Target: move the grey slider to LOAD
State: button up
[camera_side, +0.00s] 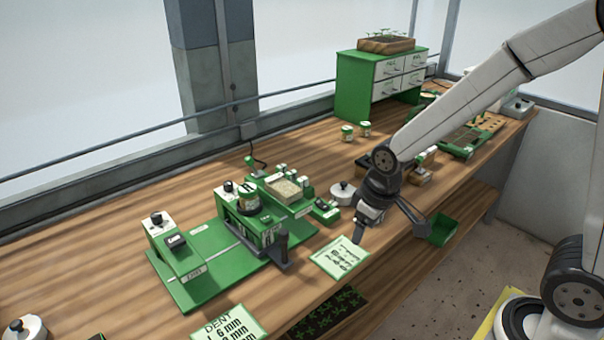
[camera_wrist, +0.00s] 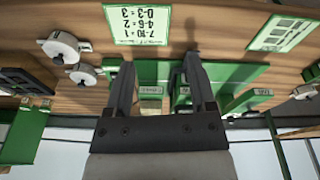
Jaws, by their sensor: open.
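The grey slider (camera_side: 281,246) is a dark upright handle on a flat dark base at the front of the green seeder (camera_side: 217,263) in the side view. White labels sit on the seeder, one on its front left edge (camera_side: 195,273); their words are too small to read surely. My gripper (camera_side: 384,226) is open and empty, above the bench's front edge, to the right of the slider and apart from it. In the wrist view my gripper (camera_wrist: 158,60) shows two spread fingers with the green seeder (camera_wrist: 228,76) beyond them. The right finger may hide the slider there.
A green drawer cabinet (camera_side: 352,88) stands behind. Bare bench shows at left.

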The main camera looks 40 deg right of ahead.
aim_at(283, 231)
jog(key=w+a+n, duration=0.2)
jog(key=w, duration=0.2)
jog(key=w+a+n+g, duration=0.1)
jog(key=w+a+n, duration=0.1)
jog(key=w, duration=0.3)
jog(key=w+a+r+n, duration=0.1)
jog(key=w+a+n, duration=0.1)
jog(key=w+a, duration=0.2)
jog(key=shift+w+r+n+g, duration=0.1)
jog(key=shift+w+n+g, duration=0.25)
jog(key=shift+w, duration=0.35)
jog(key=shift+w+a, duration=0.3)
jog(key=shift+w, duration=0.1)
jog(key=shift+f, duration=3.9)
grip_shut()
